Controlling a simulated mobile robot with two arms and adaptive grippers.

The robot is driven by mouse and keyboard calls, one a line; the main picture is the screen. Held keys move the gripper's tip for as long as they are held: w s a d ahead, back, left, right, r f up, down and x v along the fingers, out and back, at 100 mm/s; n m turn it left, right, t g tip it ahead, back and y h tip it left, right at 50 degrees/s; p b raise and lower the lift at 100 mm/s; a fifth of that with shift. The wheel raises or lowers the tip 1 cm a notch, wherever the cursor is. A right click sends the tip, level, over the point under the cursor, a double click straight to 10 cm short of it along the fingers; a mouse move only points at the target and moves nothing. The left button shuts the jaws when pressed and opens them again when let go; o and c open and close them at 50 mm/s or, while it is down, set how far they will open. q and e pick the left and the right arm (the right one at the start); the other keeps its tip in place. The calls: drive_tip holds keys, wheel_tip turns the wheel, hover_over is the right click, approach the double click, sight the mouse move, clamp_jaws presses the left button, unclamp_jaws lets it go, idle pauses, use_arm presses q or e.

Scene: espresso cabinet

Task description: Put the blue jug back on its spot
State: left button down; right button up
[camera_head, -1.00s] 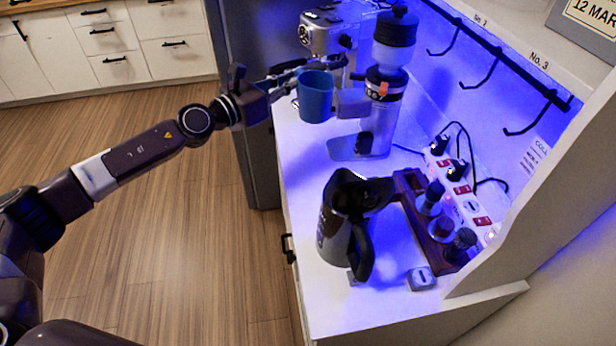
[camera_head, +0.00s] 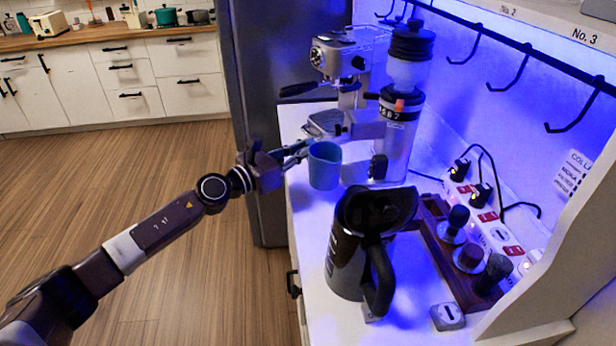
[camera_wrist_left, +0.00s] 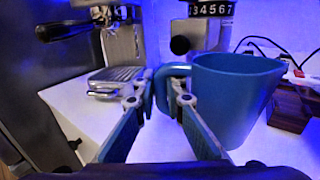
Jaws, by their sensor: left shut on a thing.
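The blue jug (camera_head: 324,168) is upright near the left edge of the white counter (camera_head: 305,225), left of the grinder's base. My left gripper (camera_head: 302,150) comes in from the left and is shut on the jug's handle. In the left wrist view the fingers (camera_wrist_left: 165,92) close around the handle, with the jug's body (camera_wrist_left: 232,100) to their right. I cannot tell whether the jug's bottom touches the counter. No marked spot for the jug is clearly visible. My right gripper is not in view.
The grinder (camera_head: 402,125) stands right behind the jug. The espresso machine (camera_head: 345,65) is farther back. A black kettle (camera_head: 352,245) stands nearer, with a wooden tool rack (camera_head: 450,255) and a small scale-like block (camera_head: 447,316) to its right. A power strip (camera_head: 500,235) lies along the wall.

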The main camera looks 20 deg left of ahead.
use_arm(q)
wheel_tip(320, 180, down, 5)
drive_tip(key=shift+r+b, duration=0.1)
drive_tip(key=shift+b, duration=0.9)
drive_tip(key=shift+f, duration=0.35)
drive_tip(key=shift+f+b, duration=0.15)
drive_tip(key=shift+b, duration=0.15)
drive_tip(key=c, duration=2)
unclamp_jaws()
